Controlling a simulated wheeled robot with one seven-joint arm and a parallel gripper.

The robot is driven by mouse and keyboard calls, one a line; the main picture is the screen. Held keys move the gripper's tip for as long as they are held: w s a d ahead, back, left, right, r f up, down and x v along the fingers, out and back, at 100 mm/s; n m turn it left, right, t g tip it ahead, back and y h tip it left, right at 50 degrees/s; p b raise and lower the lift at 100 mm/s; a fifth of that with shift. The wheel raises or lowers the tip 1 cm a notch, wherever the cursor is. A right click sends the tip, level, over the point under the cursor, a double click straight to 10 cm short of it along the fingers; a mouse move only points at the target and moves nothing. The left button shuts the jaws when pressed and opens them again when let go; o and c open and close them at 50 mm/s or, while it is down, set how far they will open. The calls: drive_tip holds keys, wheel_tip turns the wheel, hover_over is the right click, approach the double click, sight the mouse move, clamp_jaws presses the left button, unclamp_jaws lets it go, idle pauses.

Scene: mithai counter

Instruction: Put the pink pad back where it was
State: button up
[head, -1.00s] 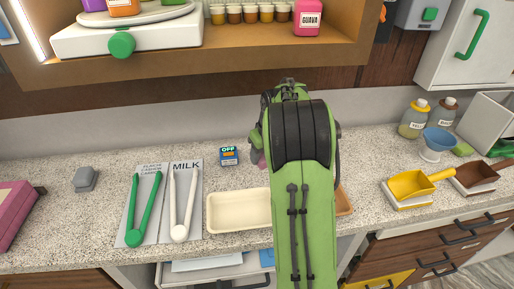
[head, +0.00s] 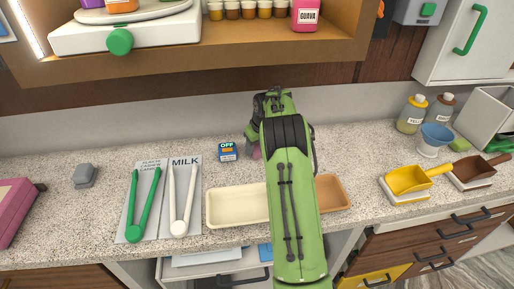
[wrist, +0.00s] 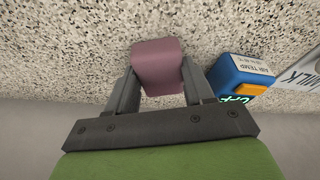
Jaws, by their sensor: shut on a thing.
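The pink pad (wrist: 158,62) is a small dusty-pink block with rounded corners. In the wrist view it sits between the two fingers of my gripper (wrist: 158,90), which is shut on it. The speckled counter shows behind the pad; I cannot tell whether the pad touches it. In the head view my green arm hides most of the gripper, and only a sliver of the pad (head: 256,153) shows left of the arm, right of the blue box.
A small blue box (head: 228,151) marked OFF stands close beside the gripper; it also shows in the wrist view (wrist: 240,78). A cream tray (head: 236,222) and a brown tray (head: 335,207) lie in front. Tongs (head: 133,228) lie on cards at left.

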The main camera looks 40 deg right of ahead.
drive_tip(key=shift+r, duration=0.15)
drive_tip(key=o, duration=1)
drive_tip(key=p+v, duration=0.1)
drive_tip(key=v, duration=0.6)
drive_tip(key=shift+r+p, duration=0.3)
drive_tip(key=shift+r, duration=0.05)
drive_tip(key=shift+s+f, duration=0.1)
drive_tip(key=shift+f, duration=0.05)
